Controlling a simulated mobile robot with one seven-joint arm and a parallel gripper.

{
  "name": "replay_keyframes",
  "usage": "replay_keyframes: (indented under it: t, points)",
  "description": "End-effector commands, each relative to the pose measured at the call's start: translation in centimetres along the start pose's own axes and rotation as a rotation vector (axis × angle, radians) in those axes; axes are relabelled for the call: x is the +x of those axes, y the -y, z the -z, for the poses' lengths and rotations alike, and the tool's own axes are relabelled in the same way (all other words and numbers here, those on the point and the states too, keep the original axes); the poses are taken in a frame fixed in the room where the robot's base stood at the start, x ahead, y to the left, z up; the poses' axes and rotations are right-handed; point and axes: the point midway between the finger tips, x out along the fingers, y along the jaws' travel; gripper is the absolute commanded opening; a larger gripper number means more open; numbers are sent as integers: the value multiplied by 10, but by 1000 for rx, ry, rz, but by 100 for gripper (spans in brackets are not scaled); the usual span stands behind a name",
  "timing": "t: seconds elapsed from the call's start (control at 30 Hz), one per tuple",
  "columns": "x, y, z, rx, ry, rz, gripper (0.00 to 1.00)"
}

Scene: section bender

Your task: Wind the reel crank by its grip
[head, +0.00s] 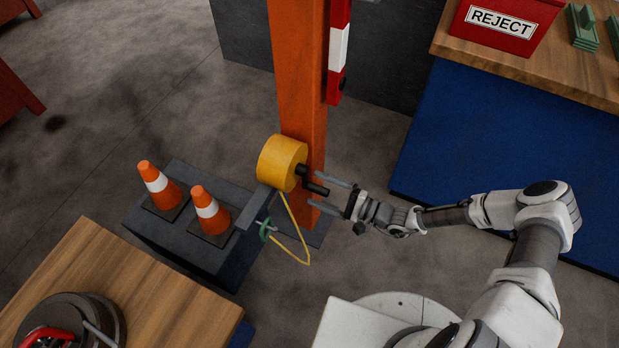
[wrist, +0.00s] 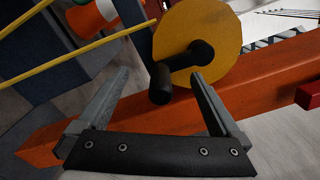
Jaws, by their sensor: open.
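The yellow reel (head: 280,160) is mounted on the orange post (head: 300,75). Its black crank (head: 302,171) carries a short black grip (head: 317,188) that points toward my gripper. My gripper (head: 314,191) is open, with its two fingers reaching in from the right, one on each side of the grip in the picture. In the wrist view the grip (wrist: 160,84) shows between the open fingertips (wrist: 160,75), with a visible gap to each finger. The reel face (wrist: 222,45) and crank arm (wrist: 193,54) show behind it. I cannot tell exactly how deep the grip sits between the fingers.
A yellow line (head: 291,225) hangs from the reel near a green ring (head: 265,230). Two traffic cones (head: 160,184) stand on a dark block (head: 170,235) to the left. A wooden table (head: 120,285) is at lower left, and a bench with a red REJECT bin (head: 500,35) at upper right.

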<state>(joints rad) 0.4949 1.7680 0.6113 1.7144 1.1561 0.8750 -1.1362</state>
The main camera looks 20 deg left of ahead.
Motion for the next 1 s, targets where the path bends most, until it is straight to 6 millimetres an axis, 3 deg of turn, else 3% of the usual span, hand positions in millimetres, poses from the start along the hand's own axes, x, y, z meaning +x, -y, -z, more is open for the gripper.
replay_keyframes:
  t: [0.6,0.83,0.87,1.0]
  points:
    - [0,2,0,-498,-3,2,100]
    - [0,1,0,-523,-1,1,100]
    - [0,1,0,-523,-1,1,98]
    - [0,1,0,-522,-1,1,73]
